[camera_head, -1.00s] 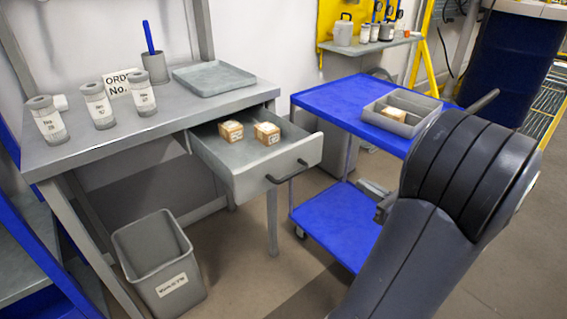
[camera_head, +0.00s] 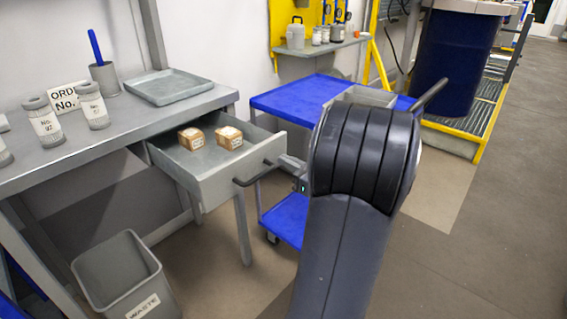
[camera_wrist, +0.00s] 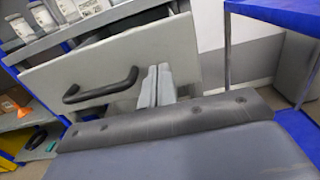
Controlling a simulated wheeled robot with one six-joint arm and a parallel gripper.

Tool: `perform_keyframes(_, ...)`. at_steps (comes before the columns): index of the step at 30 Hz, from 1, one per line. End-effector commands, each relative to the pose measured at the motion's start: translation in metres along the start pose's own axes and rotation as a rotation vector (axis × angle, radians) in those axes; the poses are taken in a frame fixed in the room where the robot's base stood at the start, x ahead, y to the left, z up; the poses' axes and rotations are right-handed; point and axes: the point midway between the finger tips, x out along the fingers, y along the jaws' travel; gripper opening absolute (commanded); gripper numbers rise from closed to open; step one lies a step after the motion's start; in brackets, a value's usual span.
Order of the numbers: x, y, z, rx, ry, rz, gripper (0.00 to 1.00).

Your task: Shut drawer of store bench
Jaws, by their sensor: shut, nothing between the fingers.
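The store bench (camera_head: 62,157) stands at the left, and its grey drawer (camera_head: 232,179) is pulled out, with two small boxes (camera_head: 209,137) inside. The dark bar handle (camera_head: 262,173) is on the drawer front; it also shows in the wrist view (camera_wrist: 100,88). My gripper (camera_wrist: 159,70) is shut and empty. In the wrist view its fingertips overlap the drawer front just right of the handle; I cannot tell whether they touch it. In the head view my arm hides most of the gripper.
A blue trolley (camera_head: 285,100) with a grey tray stands right of the drawer. A grey waste bin (camera_head: 125,275) is on the floor below the bench. Labelled jars (camera_head: 94,105) and a shallow tray (camera_head: 168,87) are on the bench top. The floor at the right is open.

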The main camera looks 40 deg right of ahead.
Motion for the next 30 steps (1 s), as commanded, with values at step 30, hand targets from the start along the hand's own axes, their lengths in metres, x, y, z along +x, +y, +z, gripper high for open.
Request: perform_keyframes(30,0.064,0.002,0.0,0.001,0.001,0.006,0.0)
